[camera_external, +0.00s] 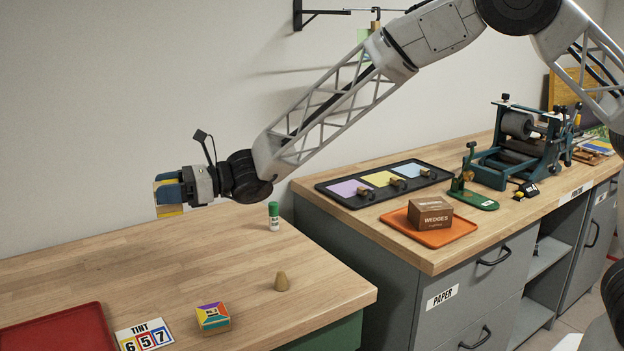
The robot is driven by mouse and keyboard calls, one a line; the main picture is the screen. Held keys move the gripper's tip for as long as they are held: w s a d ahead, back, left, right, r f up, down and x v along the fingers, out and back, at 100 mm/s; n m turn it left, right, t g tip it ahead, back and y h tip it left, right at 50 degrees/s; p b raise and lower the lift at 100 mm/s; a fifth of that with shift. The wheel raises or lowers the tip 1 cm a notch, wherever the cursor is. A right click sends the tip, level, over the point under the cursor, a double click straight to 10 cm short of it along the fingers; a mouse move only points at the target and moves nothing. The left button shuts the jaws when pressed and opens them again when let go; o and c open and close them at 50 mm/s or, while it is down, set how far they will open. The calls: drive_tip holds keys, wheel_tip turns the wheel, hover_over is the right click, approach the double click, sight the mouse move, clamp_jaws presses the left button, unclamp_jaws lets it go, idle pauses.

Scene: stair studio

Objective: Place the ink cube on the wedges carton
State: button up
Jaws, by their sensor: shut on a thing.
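My gripper (170,191) is high above the left bench, pointing left, shut on a small block that I take to be the ink cube (170,211). Tan and yellow parts of it show around the blue fingers, which hide much of it. The wedges carton (430,215) is a brown box marked WEDGES. It sits upright on an orange tray (449,235) on the right bench, well to the right of my gripper and apart from it. The carton's top looks bare.
The left bench holds a multicoloured box (213,318), a tan cone (282,281), a green-capped bottle (274,215), a number card (145,337) and a red tray (60,330). Near the carton are a black tray (434,170), a green stand (480,201) and a roller press (518,150).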

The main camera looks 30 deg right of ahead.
drive_tip(key=s+d+m+t+h, duration=0.1)
drive_tip(key=s+d+t, duration=0.1)
drive_tip(key=d, duration=1.9)
drive_tip(key=s+d+m+t+h, duration=0.1)
drive_tip(key=s+d+m+t, duration=0.15)
drive_tip(key=d, duration=1.85)
drive_tip(key=s+d+f+m+t+h, duration=0.1)
drive_tip(key=s+d+f+t, duration=0.1)
drive_tip(key=s+d, duration=0.9)
drive_tip(key=s+d+f+m+t+h, duration=0.1)
drive_tip(key=s+d+f+t, duration=0.1)
drive_tip(key=s+d, duration=1)
drive_tip(key=shift+s+f+m+h, duration=0.15)
drive_tip(key=shift+s+m+h, duration=0.2)
drive_tip(key=shift+s, duration=1.55)
drive_tip(key=shift+w+d, duration=0.1)
drive_tip(key=w, duration=0.5)
drive_tip(key=w+f, duration=0.1)
drive_tip(key=w, duration=0.9)
drive_tip(key=shift+w+f, duration=0.25)
drive_tip(key=shift+w, duration=0.15)
